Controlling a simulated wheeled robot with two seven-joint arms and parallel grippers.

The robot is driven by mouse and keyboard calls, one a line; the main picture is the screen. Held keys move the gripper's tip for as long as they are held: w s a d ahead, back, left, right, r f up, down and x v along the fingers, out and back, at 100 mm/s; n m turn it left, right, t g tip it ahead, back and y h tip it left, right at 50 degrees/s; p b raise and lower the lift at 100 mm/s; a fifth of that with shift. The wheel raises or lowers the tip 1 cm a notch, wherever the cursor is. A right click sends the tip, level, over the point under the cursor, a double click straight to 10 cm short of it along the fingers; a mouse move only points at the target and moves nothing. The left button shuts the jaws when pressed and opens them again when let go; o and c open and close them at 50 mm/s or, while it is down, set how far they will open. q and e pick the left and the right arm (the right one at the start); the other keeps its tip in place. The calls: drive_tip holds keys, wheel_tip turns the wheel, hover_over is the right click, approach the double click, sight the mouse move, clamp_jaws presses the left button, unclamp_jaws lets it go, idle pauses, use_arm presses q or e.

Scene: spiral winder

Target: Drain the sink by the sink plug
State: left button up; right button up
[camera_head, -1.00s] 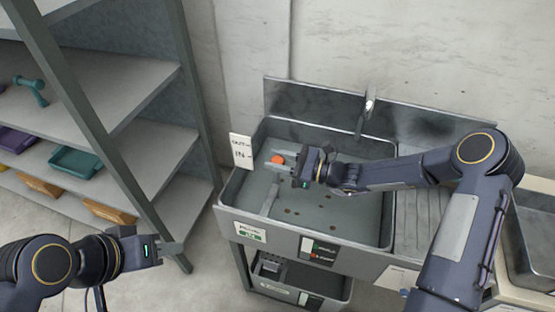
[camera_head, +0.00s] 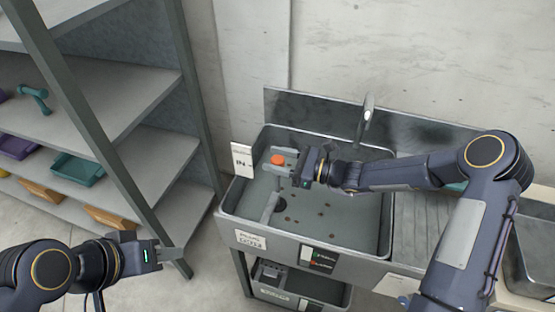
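The sink (camera_head: 377,243) is a grey metal basin below the wall. My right gripper (camera_head: 278,161) reaches over its left part from the right. Its two fingers lie on either side of the round orange top of the sink plug (camera_head: 277,160) and appear shut on it. The plug's lower part is hard to make out. Below it on the basin floor is a dark round patch (camera_head: 259,213), which may be the drain or a shadow. My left gripper (camera_head: 172,253) is at lower left, in front of the shelf and away from the sink; its finger gap is unclear.
A tap (camera_head: 367,113) rises at the back of the sink. Several brown spots dot the basin floor. A shelf rack (camera_head: 150,150) with coloured trays stands at left. A lower bin (camera_head: 275,290) is under the sink.

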drive_tip(key=shift+o, duration=0.3)
drive_tip(key=shift+d, duration=0.15)
drive_tip(key=b+v, duration=0.1)
drive_tip(key=v, duration=0.6)
drive_tip(key=shift+d, duration=0.25)
drive_tip(key=shift+s, duration=0.1)
idle(6.5)
